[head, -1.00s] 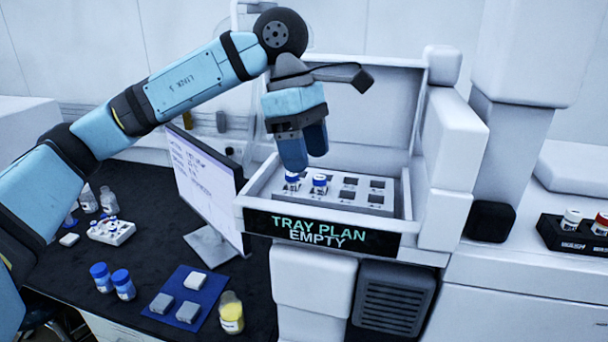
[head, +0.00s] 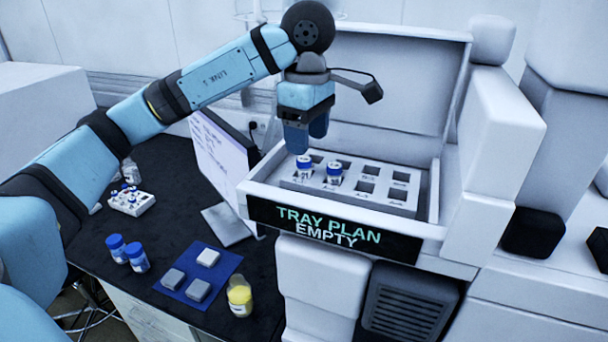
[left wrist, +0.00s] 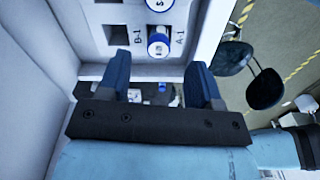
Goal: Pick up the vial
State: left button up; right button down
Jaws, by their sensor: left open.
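Two small vials with blue caps stand in the front left slots of the grey tray (head: 382,199). The leftmost vial (head: 304,168) is just below my left gripper (head: 307,145). The second vial (head: 334,175) stands to its right. In the left wrist view, my open, empty left gripper (left wrist: 159,78) has its blue fingers apart. The vial by the A-1 label (left wrist: 158,46) is ahead of the gap between them, with the other vial (left wrist: 158,4) cut by the top edge. My right gripper is not in view.
The tray sits in a white instrument with raised walls and a "TRAY PLAN EMPTY" display (head: 330,230). A monitor (head: 222,165) stands close on the left. Blue-capped bottles (head: 126,252), a blue mat (head: 222,262) and a yellow-filled jar (head: 240,297) are on the dark bench.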

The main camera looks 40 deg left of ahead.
aim_at(303, 159)
pick_arm(q)
jog(key=shift+a+f+p, duration=0.2)
jog(key=shift+f, duration=1.15)
jog(key=shift+a+f+p, duration=0.2)
jog(key=shift+f, duration=1.1)
jog(key=c, duration=1)
